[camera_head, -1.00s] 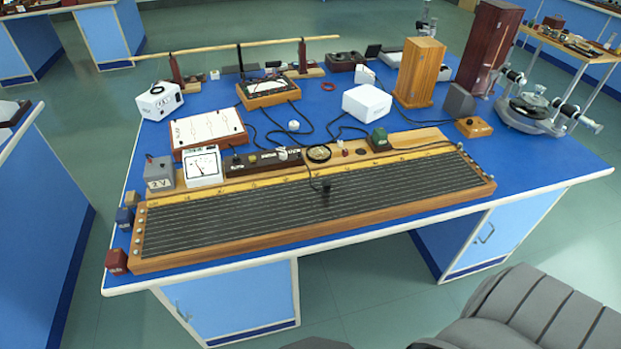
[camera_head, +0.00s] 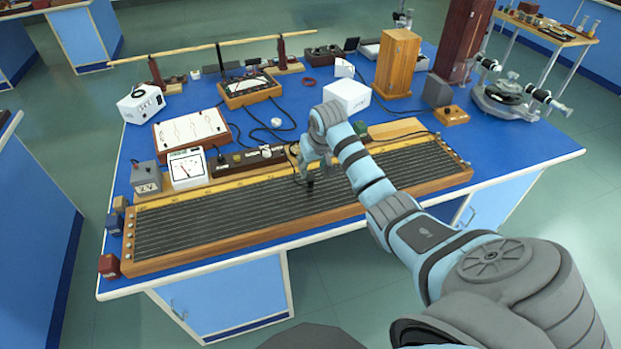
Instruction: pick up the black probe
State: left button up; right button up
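The black probe (camera_head: 310,187) is a small dark piece standing on the long wooden board with dark lengthwise strips (camera_head: 230,217). Only its lower part shows. My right gripper (camera_head: 304,174) hangs just above and around its top, with the arm reaching in from the lower right. The fingers are small and partly hidden by my own arm, so I cannot tell whether they touch the probe or how far apart they are. My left gripper is not in view.
Behind the board stand a white meter (camera_head: 187,168), a dark switch box (camera_head: 240,160) and a white box (camera_head: 348,96). Black cables lie across the blue bench. A tall wooden box (camera_head: 397,62) and a spectrometer (camera_head: 508,98) stand to the right.

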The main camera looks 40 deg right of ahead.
aim_at(310, 178)
jog(key=x, duration=0.3)
jog(key=b+x, duration=0.1)
jog(key=x, duration=0.2)
jog(key=b+x, duration=0.1)
jog(key=x, duration=0.2)
jog(key=shift+s+f, duration=0.2)
jog(key=shift+f, duration=0.05)
jog(key=shift+r, duration=0.15)
grip_shut()
